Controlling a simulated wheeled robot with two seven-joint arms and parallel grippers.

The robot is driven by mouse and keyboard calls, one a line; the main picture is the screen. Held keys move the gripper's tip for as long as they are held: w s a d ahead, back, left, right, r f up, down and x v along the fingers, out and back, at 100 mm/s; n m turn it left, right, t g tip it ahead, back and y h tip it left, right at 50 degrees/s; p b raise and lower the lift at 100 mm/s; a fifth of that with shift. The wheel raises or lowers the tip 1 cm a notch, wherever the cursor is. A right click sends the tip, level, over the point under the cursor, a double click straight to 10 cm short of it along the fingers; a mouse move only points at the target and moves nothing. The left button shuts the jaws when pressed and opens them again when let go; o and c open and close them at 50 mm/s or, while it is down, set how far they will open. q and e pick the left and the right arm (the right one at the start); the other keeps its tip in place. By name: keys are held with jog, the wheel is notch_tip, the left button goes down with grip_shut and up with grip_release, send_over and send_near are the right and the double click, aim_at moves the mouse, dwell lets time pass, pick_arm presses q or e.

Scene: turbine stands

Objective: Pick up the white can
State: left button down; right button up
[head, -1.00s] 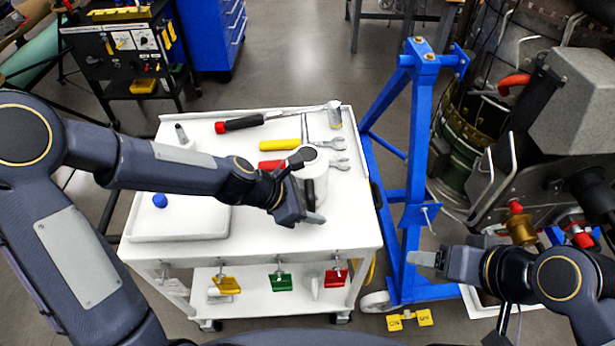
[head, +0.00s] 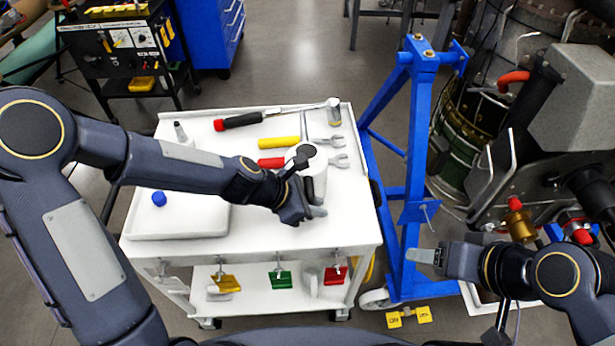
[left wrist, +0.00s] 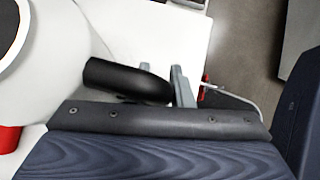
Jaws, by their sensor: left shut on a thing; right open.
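The white can (head: 306,166) with a dark cap and a black handle stands on the white cart top, right of its middle. My left gripper (head: 316,210) is at the near side of the can, shut on its black handle. In the left wrist view the can's white body (left wrist: 40,85) fills the left side, and the black handle (left wrist: 115,78) reaches to the grey fingers (left wrist: 180,88). The handle partly hides the fingers. I cannot tell whether the can's base touches the cart. My right gripper (head: 426,256) is open and empty, right of the cart.
Behind the can lie a red-handled tool (head: 245,120), a yellow-handled tool (head: 280,142) and wrenches (head: 326,143). A white tray (head: 180,233) with a blue ball (head: 159,199) is at the left. A blue stand (head: 415,150) rises close to the cart's right edge.

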pick_arm(q)
jog(key=shift+r, duration=0.15)
jog(key=shift+r, duration=0.25)
notch_tip(320, 180, up, 2)
jog(key=shift+r+p, duration=0.1)
jog(key=shift+p, duration=0.4)
jog(key=p, duration=0.1)
send_near(309, 196)
jog(key=s+a, duration=0.2)
jog(key=s, duration=0.3)
jog(key=shift+s+a+r, duration=0.5)
jog(key=shift+s+r, duration=0.1)
jog(key=shift+r, duration=0.15)
jog(key=c, duration=1.9)
grip_release()
grip_shut()
